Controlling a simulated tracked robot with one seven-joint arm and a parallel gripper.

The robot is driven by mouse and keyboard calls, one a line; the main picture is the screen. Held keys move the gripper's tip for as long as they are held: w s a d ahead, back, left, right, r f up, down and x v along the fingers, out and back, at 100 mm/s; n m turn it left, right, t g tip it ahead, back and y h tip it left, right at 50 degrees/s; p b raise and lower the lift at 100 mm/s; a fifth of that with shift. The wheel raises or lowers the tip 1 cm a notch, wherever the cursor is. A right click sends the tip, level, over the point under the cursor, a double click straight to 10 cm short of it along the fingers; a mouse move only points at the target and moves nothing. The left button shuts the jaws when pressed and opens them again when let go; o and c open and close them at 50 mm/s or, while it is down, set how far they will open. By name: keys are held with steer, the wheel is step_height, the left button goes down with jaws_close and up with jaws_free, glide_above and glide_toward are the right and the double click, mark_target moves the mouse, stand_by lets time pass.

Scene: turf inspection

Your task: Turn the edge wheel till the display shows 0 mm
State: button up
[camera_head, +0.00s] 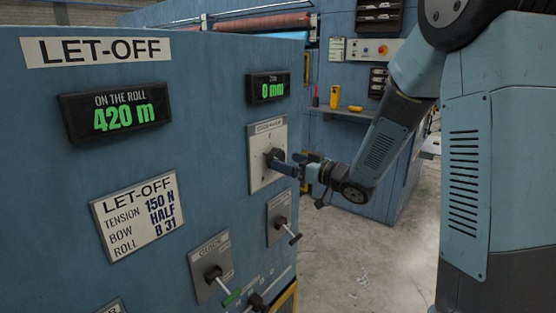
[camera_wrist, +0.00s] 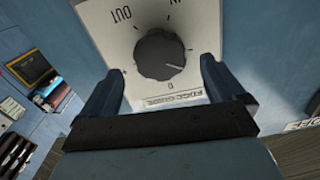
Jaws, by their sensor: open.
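The edge wheel is a dark round knob (camera_wrist: 160,54) on a white plate with IN and OUT marks. In the head view the plate (camera_head: 257,176) is on the blue cabinet's side, with the wheel partly hidden by my gripper. The small display (camera_head: 270,89) above it reads 0 mm in green. My gripper (camera_head: 281,163) is at the wheel. In the wrist view my gripper's fingers (camera_wrist: 163,82) stand open, one on each side of the wheel, with gaps between them and the knob.
Other controls with handles, one plate (camera_head: 212,270) and another (camera_head: 281,218), are below the wheel's plate. A larger display (camera_head: 115,109) reads 420 m. A shelf (camera_head: 342,114) with small items is behind. Concrete floor (camera_head: 350,255) is open at the right.

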mark_target(280, 159)
steer(key=shift+x, duration=2.4)
steer(key=shift+c, duration=0.2)
steer(key=c, duration=0.9)
